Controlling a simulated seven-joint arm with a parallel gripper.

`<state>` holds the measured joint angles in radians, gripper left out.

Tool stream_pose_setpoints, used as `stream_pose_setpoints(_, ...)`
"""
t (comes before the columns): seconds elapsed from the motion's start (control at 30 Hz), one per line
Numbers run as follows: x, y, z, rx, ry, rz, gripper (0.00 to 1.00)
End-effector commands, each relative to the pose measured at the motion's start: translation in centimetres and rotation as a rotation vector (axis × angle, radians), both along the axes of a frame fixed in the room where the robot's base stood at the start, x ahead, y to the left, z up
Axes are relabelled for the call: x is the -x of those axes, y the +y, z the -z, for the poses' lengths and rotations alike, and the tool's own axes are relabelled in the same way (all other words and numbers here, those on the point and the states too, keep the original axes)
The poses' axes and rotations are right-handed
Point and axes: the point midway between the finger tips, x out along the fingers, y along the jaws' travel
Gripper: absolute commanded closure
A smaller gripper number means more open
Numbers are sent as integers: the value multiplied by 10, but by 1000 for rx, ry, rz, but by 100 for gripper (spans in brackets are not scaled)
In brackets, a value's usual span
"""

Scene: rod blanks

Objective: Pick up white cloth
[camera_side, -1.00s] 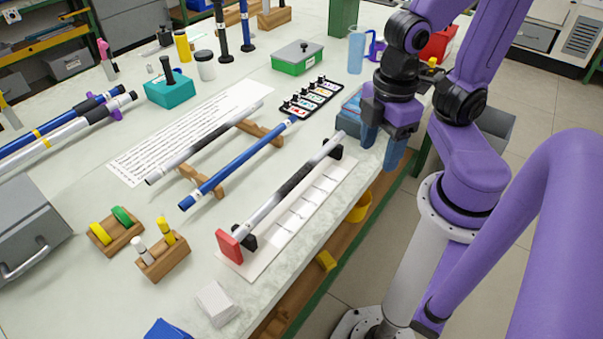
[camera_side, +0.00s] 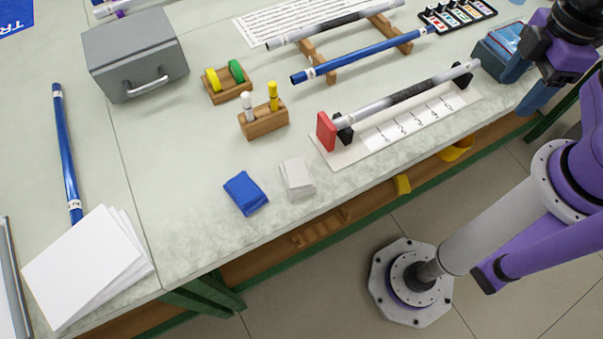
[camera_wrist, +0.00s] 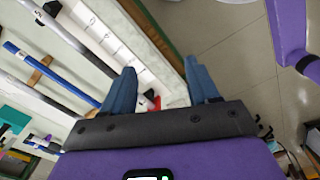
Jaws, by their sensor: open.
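The white cloth (camera_side: 297,178) is a small folded, off-white stack lying flat near the front edge of the table in the side view. A folded blue cloth (camera_side: 245,193) lies just left of it. My gripper (camera_side: 525,82) is at the far right, beside the blue bin, well away from the white cloth. Its two blue fingers (camera_wrist: 160,70) are apart and empty in the wrist view. I cannot clearly make out the white cloth in the wrist view.
A rod on black supports with a red end plate (camera_side: 326,131) stands behind the white cloth. A wooden block with yellow and white pegs (camera_side: 264,122) is behind left. A blue bin (camera_side: 495,56) is beside my gripper. White sheets (camera_side: 85,265) lie at lower left.

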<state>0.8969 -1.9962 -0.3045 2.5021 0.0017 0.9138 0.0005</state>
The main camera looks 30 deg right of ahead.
Motion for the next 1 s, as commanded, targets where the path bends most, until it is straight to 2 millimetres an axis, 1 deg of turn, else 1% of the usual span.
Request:
stream_pose_setpoints(0.27, 0, 0, 0, 0, 0, 0, 40)
stream_pose_setpoints(0.3, 0, 0, 0, 0, 0, 0, 34)
stream_pose_setpoints(0.37, 0, 0, 0, 0, 0, 0, 14)
stream_pose_setpoints(0.4, 0, 0, 0, 0, 0, 0, 7)
stream_pose_setpoints(0.67, 0, 0, 0, 0, 0, 1, 7)
stream_pose_setpoints(0.77, -5, 6, 0, 1, 1, 22, 7)
stream_pose_setpoints(0.87, -17, 20, 0, 2, 4, 79, 7)
stream_pose_setpoints(1.0, -43, 53, 0, 6, 9, 212, 7)
